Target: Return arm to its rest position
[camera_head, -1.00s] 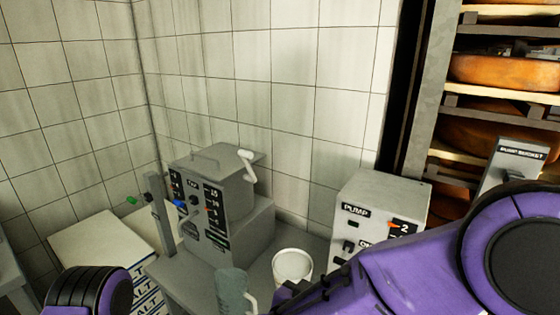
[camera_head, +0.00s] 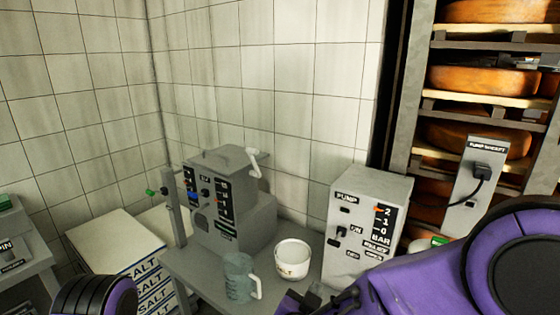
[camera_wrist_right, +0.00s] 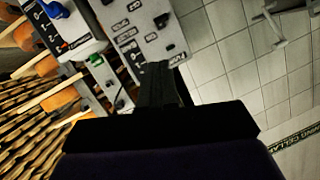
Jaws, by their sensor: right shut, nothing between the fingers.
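My right arm's purple links cross the lower right of the head view. My right gripper (camera_head: 318,300) is dark and partly cut off at the bottom edge, below the pump box. In the right wrist view its two dark fingers (camera_wrist_right: 160,78) are together with nothing between them. They point toward the labelled panel of the pump box (camera_wrist_right: 145,30). My left arm shows only as a rounded purple joint at the lower left of the head view; its gripper is out of view.
The pump box (camera_head: 362,225), a white tub (camera_head: 292,258), a clear jug (camera_head: 238,278) and a grey machine (camera_head: 222,205) stand on the grey table (camera_head: 190,270). Cheese shelves (camera_head: 470,100) and a socket panel with plug (camera_head: 478,180) are right. SALT-marked stacked packages (camera_head: 148,285) are left.

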